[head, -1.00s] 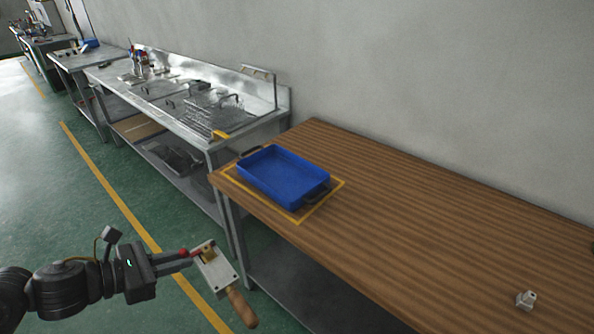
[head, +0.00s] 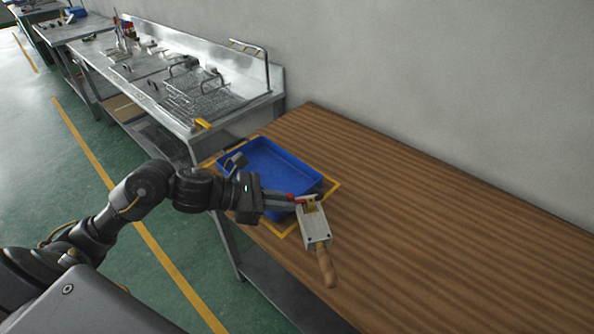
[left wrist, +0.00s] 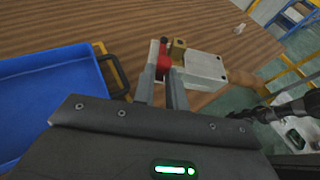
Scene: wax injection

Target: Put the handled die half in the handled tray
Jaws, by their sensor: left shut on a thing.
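The blue handled tray (head: 285,158) sits on the wooden table inside a yellow outline. My left gripper (head: 302,197) is shut on the handled die half (head: 315,228), a pale metal block with a brass piece, a red part and a wooden handle (head: 327,268). The die half also shows in the left wrist view (left wrist: 205,66), at the fingertips, right of the tray. It is held over the table's front part, outside the tray. My right gripper does not show in the head view.
The wooden table (head: 430,220) is clear to the right of the tray. A metal bench (head: 185,75) with wire racks stands beyond the table at the left. In the left wrist view a small pale object (left wrist: 239,28) lies on the table.

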